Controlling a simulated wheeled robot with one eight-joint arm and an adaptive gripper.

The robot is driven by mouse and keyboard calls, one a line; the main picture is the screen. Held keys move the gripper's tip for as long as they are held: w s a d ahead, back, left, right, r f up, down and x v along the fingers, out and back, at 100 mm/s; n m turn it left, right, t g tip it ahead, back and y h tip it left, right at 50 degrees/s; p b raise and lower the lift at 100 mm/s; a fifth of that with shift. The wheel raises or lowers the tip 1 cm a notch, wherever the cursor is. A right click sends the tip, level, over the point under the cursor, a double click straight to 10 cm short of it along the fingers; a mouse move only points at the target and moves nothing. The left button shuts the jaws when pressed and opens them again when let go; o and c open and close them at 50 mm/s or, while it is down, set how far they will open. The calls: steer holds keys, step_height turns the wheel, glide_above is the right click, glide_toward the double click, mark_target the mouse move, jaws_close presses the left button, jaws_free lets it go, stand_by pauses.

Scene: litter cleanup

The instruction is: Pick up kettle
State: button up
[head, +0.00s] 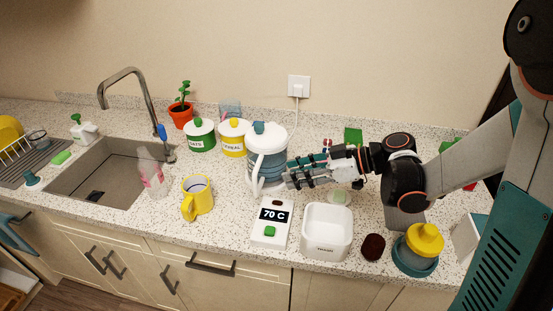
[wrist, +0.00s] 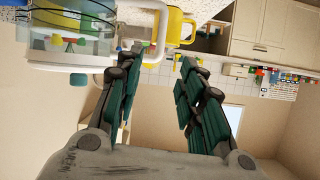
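The kettle (head: 268,142), white and teal with a white handle, stands on the counter near the middle of the head view. My gripper (head: 291,174) is just to the right of it, low beside its front side. In the wrist view the kettle (wrist: 70,22) fills the upper left, and its white handle (wrist: 159,28) curves down close to my fingertips. My gripper (wrist: 157,66) is open there, with a clear gap between its teal fingers. Nothing is held. I cannot tell whether a finger touches the kettle.
A yellow mug (head: 197,196), a 70 C panel (head: 271,222) and a white bin (head: 327,232) stand in front. Canisters (head: 232,138) stand behind to the left. A yellow-topped container (head: 417,250) is at the right.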

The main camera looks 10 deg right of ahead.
steer(key=f, duration=0.1)
steer(key=n+b, duration=0.1)
steer(key=b, duration=0.1)
glide_toward(256, 196)
steer(key=a, duration=0.1)
steer(key=w+a+r, duration=0.1)
steer(key=w+a, duration=0.1)
steer(key=a, duration=0.1)
steer(key=shift+w+r, duration=0.2)
steer(key=shift+w, duration=0.05)
steer(key=shift+b+x, duration=1.3)
steer(key=shift+x, duration=1.4)
steer(key=shift+s, duration=0.1)
steer(key=shift+c, duration=0.6)
jaws_close()
